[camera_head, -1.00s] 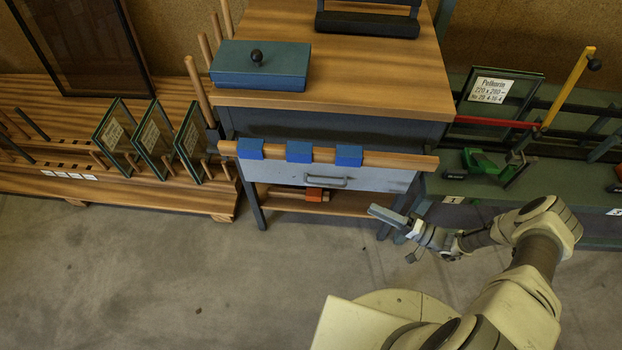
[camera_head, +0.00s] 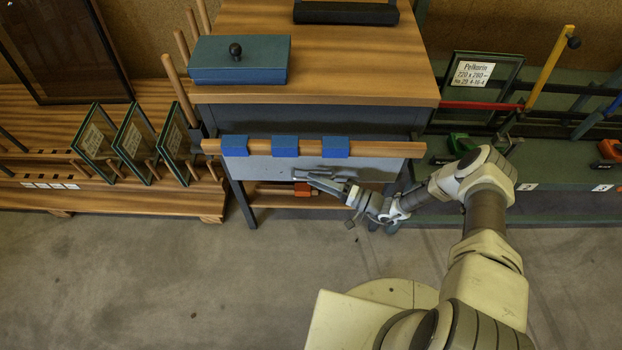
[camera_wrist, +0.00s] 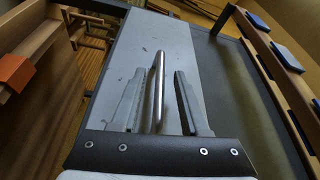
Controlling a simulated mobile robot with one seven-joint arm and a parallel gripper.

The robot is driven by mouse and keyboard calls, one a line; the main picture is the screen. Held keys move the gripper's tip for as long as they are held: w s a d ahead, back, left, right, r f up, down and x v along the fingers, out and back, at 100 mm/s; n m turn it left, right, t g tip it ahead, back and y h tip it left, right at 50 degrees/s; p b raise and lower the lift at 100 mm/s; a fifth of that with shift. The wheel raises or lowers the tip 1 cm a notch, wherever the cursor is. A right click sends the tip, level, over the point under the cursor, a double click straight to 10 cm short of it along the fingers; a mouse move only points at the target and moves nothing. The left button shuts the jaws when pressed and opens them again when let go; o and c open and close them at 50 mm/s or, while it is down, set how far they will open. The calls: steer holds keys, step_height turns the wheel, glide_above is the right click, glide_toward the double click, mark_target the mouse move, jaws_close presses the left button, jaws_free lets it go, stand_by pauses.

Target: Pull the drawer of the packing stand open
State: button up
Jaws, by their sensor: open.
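The packing stand (camera_head: 420,97) has a wooden top and a grey drawer (camera_head: 262,169) below a wooden rail. The drawer looks closed. Its bar handle also shows in the wrist view (camera_wrist: 158,85), on the pale grey drawer front (camera_wrist: 178,45). My gripper (camera_head: 318,180) is at the drawer front, over the handle in the head view. In the wrist view my gripper (camera_wrist: 158,98) is open, with one finger on each side of the handle bar and a gap to each. I cannot tell how deep the fingers reach around it.
A wooden rail (camera_head: 405,149) with blue blocks (camera_head: 285,146) runs above the drawer front. An orange block (camera_head: 302,189) lies on the lower shelf. A blue box (camera_head: 240,60) sits on top. Glass panes (camera_head: 133,140) stand at left. The floor in front is clear.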

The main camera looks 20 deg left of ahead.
steer(key=shift+w+a+r, duration=0.1)
steer(key=shift+w+a, duration=0.1)
steer(key=shift+a, duration=0.8)
steer(key=shift+c, duration=0.2)
jaws_close()
stand_by(0.6)
